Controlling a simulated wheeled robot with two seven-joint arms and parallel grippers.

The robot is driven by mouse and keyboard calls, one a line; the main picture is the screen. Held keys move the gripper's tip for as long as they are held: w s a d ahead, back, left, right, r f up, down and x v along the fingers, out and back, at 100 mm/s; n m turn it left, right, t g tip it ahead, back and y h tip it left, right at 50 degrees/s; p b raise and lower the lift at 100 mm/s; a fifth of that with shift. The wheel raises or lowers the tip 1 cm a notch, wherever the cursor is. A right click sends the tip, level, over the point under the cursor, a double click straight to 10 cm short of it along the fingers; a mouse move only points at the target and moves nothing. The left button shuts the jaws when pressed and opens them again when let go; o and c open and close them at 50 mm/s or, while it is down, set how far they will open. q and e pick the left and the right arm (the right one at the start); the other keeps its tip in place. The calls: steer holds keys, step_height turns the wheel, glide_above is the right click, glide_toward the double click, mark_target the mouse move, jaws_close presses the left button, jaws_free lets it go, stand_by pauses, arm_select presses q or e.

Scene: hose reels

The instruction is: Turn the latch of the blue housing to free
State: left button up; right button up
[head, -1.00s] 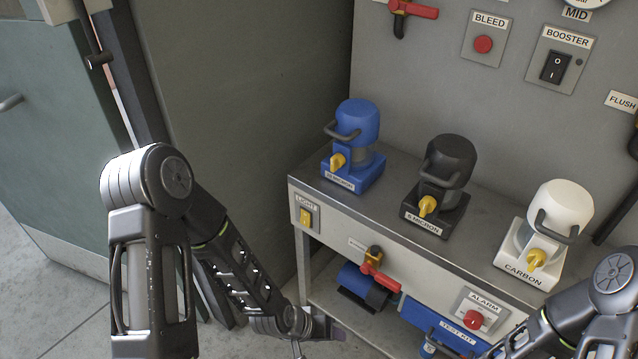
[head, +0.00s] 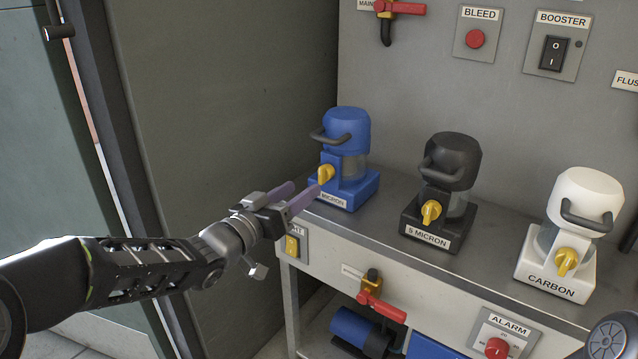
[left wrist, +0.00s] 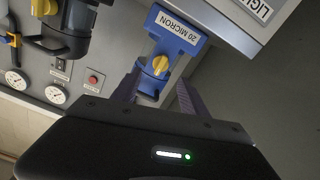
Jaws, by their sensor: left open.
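The blue housing (head: 347,140) stands at the left end of the bench top, with a dark handle and a yellow latch (head: 326,174) on its front. In the left wrist view the blue housing (left wrist: 174,38) carries a "20 MICRON" label, and its yellow latch (left wrist: 160,65) shows between my fingers. My left gripper (head: 302,192) is open, its purple fingers pointing at the latch from the front left and appearing just short of it. In the left wrist view the left gripper (left wrist: 158,92) straddles the latch in the picture. My right gripper is out of view.
A black housing (head: 449,170) and a white housing (head: 583,200) stand to the right on the bench (head: 400,250). A red-handled valve (head: 380,300) is lower down. A wall stands at left.

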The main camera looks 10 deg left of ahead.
mark_target(320, 177)
arm_select(q)
steer(key=shift+w, duration=0.1)
steer(key=b+x, duration=0.1)
steer(key=x, duration=0.6)
steer(key=shift+w+d+f, duration=0.1)
steer(key=shift+w, duration=0.25)
steer(key=shift+c, duration=0.4)
jaws_close()
